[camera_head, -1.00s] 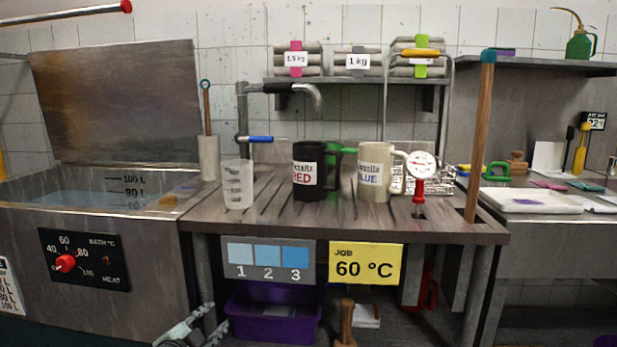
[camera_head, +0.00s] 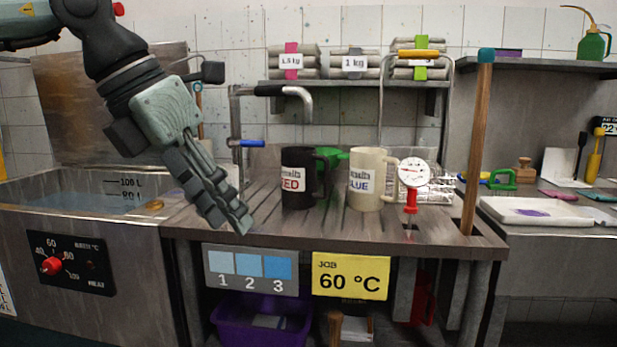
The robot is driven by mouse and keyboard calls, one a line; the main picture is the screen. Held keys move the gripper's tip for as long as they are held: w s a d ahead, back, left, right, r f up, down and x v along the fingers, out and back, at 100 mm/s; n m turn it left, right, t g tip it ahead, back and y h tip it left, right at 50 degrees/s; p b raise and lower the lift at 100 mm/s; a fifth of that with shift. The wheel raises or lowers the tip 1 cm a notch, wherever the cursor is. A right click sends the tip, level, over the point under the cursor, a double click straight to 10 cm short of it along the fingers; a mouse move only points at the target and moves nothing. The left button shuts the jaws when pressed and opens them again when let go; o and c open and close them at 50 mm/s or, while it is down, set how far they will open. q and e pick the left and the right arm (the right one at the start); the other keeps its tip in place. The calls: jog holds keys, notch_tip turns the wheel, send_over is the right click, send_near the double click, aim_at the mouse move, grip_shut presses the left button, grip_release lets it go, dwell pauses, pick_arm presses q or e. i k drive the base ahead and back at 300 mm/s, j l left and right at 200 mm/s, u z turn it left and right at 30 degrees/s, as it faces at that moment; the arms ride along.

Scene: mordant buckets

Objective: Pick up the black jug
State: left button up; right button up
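The black jug (camera_head: 297,191) stands upright on the slatted wooden bench (camera_head: 330,225), with a white label reading RED and its handle on the right. My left gripper (camera_head: 232,224) comes down from the upper left, fingers pointing down and right. Its tips are left of the black jug and look apart from it. The fingers overlap in this view, so I cannot tell whether they are open or shut. No object shows in them. My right gripper is out of view.
A cream jug (camera_head: 364,186) labelled BLUE stands close to the right of the black jug, a green object (camera_head: 331,158) behind. A dial thermometer (camera_head: 413,173), a wooden pole (camera_head: 478,140) and a bent tap (camera_head: 300,100) rise nearby. A water-filled sink (camera_head: 60,212) lies left.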

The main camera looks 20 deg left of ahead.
aim_at(298, 163)
jog(key=i, duration=1.35)
